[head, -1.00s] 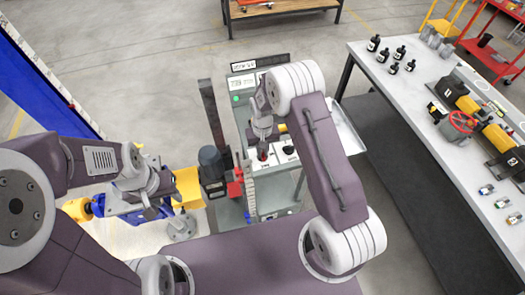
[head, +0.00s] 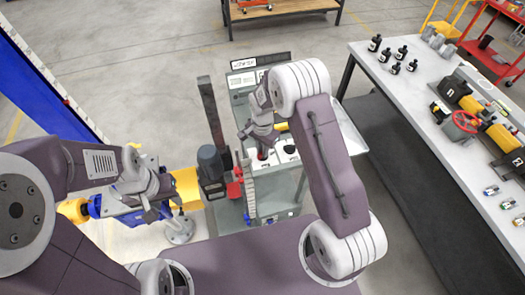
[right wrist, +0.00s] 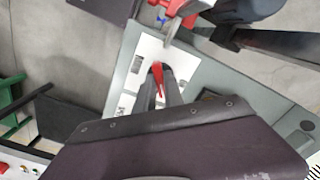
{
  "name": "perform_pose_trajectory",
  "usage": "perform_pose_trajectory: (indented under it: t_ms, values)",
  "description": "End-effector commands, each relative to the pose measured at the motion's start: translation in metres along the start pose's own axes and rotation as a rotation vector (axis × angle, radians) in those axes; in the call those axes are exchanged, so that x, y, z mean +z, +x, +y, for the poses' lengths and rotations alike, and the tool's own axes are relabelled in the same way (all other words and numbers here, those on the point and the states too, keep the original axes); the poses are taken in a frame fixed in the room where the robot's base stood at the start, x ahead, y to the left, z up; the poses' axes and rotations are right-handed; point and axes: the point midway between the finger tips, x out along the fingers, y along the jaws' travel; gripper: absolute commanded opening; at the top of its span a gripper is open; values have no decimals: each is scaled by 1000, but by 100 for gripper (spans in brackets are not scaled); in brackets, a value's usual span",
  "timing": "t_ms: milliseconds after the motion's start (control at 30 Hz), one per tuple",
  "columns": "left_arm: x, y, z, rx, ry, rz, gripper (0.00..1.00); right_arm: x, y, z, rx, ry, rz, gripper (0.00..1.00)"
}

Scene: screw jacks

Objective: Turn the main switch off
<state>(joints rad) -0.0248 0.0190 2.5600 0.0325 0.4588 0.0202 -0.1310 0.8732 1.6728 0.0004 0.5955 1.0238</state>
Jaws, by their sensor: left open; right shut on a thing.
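The main switch has a red handle (right wrist: 158,76) on a white plate, seen in the right wrist view. In the head view its red part (head: 262,154) shows just below my right gripper (head: 262,146), on the grey control cabinet (head: 243,80). My right gripper (right wrist: 157,92) is shut on the red handle, one dark finger on each side. The fingers and wrist hide part of the plate. My left gripper (head: 167,212) is open and empty, left of the cabinet beside a yellow part.
A dark motor (head: 210,162), a red part (head: 235,190) and a tall dark post (head: 213,110) stand just left of the cabinet. A workbench (head: 400,100) with bottles and a valve assembly stands right.

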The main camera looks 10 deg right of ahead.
Motion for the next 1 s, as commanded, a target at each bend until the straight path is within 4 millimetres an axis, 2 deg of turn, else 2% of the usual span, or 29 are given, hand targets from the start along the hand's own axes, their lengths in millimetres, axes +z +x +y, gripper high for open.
perform_pose_trajectory:
  t_ms: [500, 1000]
  values:
    - [1, 9, 0, 0, 0, 0, 45, -1, 0, 0, -2, 444, 1, 0]
    - [1, 12, 0, 0, 0, 0, 45, -1, 0, 0, -1, 646, 1, 0]
